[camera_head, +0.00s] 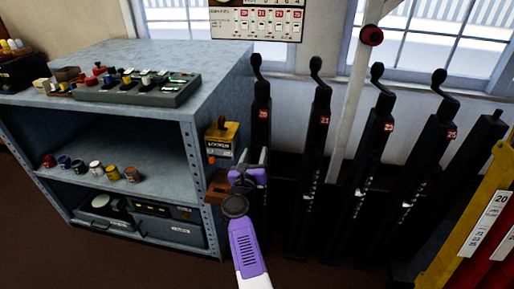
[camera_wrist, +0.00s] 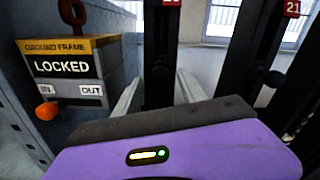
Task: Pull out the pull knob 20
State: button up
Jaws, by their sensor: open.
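A grey and yellow box (camera_wrist: 67,68) marked "GROUND FRAME", "LOCKED", "IN" and "OUT" is at left in the wrist view. An orange knob (camera_wrist: 47,111) sticks out at its lower left; no number 20 shows on it. The box (camera_head: 222,138) also shows in the head view, beside the shelf. My gripper (camera_head: 250,163) is below and right of it, in front of dark lever 20 (camera_head: 261,108). In the wrist view my gripper (camera_wrist: 158,94) is open, its fingers appearing either side of the dark lever post (camera_wrist: 159,50). The knob is left of both fingers, apart from them.
More black levers, including lever 21 (camera_head: 320,112), stand in a row to the right. A grey shelf unit (camera_head: 205,85) with trays and pots stands at left. A yellow and red panel (camera_head: 482,225) is at far right.

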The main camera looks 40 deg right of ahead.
aim_at(257, 150)
jog(key=shift+b+x, duration=0.6)
jog(key=shift+x, duration=1.85)
grip_shut()
jog(key=shift+s, duration=0.1)
